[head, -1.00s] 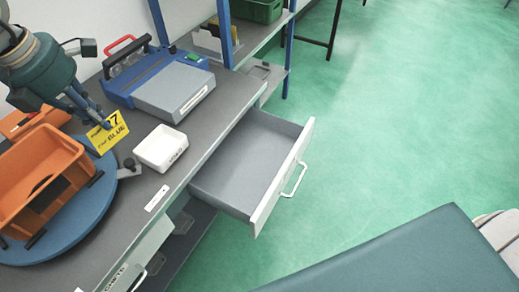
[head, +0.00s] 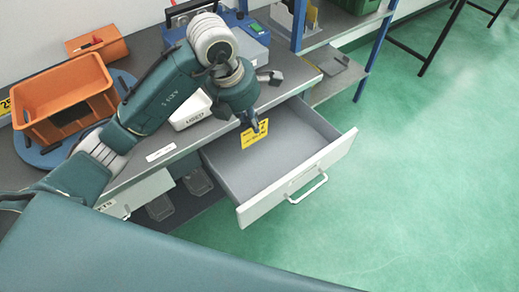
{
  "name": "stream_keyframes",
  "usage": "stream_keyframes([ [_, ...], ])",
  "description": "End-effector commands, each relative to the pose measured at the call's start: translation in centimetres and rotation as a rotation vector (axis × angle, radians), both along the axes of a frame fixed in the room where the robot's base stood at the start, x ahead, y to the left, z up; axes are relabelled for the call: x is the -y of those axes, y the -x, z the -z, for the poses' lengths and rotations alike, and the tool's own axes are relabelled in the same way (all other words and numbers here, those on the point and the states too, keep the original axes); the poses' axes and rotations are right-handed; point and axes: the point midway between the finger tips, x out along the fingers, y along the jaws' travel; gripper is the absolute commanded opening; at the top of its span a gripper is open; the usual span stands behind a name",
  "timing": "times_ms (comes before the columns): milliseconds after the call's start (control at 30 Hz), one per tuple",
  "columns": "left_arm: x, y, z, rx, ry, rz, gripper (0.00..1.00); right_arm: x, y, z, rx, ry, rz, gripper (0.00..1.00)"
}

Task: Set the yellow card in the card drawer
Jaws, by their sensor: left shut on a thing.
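The yellow card (head: 254,134) hangs upright in my left gripper (head: 250,122), which is shut on its upper part. The left arm reaches across the bench from the lower left. The card is over the open card drawer (head: 290,150), near its left inner side in the picture. The drawer is pulled out from under the bench top, and its visible floor looks empty. I cannot tell whether the card's lower edge touches the drawer floor. My right gripper is not in view.
A white tray (head: 190,110) stands on the bench (head: 185,137) left of the drawer. An orange bin (head: 62,92) sits on a blue turntable (head: 55,155). A blue machine (head: 250,38) stands behind the arm.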

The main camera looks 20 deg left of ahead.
Motion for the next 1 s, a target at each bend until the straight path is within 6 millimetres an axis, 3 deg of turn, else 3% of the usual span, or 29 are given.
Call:
stream_keyframes([
  [200,0.1,0.2,6.0,-0.007,0.001,0.000,0.00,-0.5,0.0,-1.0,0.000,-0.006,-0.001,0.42],
  [400,0.0,0.2,10.1,-0.003,-0.001,0.002,0.00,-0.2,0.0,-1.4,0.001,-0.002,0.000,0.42],
  [633,0.1,0.1,12.2,-0.002,0.000,0.002,0.00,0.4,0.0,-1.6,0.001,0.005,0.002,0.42],
  [800,0.1,0.1,14.8,-0.003,0.001,0.001,0.00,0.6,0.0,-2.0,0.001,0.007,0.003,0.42],
  [1000,0.0,0.0,15.7,0.002,-0.001,0.003,0.00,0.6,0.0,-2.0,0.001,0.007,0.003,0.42],
])
